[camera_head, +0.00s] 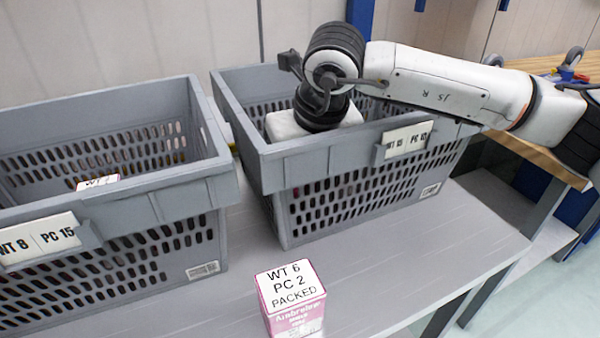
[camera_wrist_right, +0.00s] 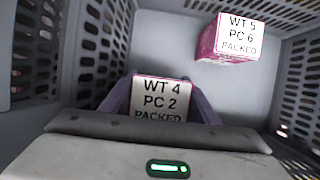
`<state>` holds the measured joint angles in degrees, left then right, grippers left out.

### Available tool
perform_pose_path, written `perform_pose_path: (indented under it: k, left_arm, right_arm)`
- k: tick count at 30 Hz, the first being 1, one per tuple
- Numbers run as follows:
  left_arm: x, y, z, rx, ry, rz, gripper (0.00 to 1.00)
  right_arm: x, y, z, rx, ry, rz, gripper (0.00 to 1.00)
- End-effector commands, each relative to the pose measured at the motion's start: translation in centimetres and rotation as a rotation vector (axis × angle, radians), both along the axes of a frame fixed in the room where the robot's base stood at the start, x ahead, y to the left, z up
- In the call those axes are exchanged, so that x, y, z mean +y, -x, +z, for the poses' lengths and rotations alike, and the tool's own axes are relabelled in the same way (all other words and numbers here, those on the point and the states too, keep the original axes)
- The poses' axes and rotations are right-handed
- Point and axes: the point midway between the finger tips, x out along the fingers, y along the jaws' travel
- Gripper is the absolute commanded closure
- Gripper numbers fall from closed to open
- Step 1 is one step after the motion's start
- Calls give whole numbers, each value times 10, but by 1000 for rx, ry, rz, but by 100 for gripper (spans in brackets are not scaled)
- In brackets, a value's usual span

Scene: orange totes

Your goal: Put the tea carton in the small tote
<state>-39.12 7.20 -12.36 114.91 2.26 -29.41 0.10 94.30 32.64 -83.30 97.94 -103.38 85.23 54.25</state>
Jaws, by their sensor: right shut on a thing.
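My right gripper (camera_wrist_right: 160,104) reaches down inside the right grey tote (camera_head: 292,160), labelled "PC 10". Its fingers are shut on a carton (camera_wrist_right: 161,92) with a white top reading "WT 4 PC 2 PACKED". The tote wall and my wrist hide this grip in the head view. I cannot tell whether the held carton touches the tote floor. A pink carton (camera_head: 292,298) marked "WT 6 PC 2 PACKED" stands upright on the table in front of the totes. Which carton is the tea is not legible. My left gripper is not in view.
A pink carton (camera_wrist_right: 230,38) marked "WT 5 PC 6" sits apart in the same tote. The left grey tote (camera_head: 150,195), labelled "WT 8 PC 15", holds a white-topped item (camera_head: 98,182). The grey table (camera_head: 400,262) is bare right of the standing carton.

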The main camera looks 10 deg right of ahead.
Motion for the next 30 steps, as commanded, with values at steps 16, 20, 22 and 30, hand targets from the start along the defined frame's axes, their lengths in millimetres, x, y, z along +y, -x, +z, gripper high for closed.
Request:
perform_pose_path:
  k: [16,20,22,30]
  left_arm:
    - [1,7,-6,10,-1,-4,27]
    - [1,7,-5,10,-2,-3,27]
    - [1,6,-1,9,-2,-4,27]
    - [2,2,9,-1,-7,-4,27]
  right_arm:
    - [0,0,-4,0,0,0,27]
    - [0,0,-3,0,0,1,27]
    - [0,0,0,0,0,1,27]
    - [-1,10,35,-6,-1,2,27]
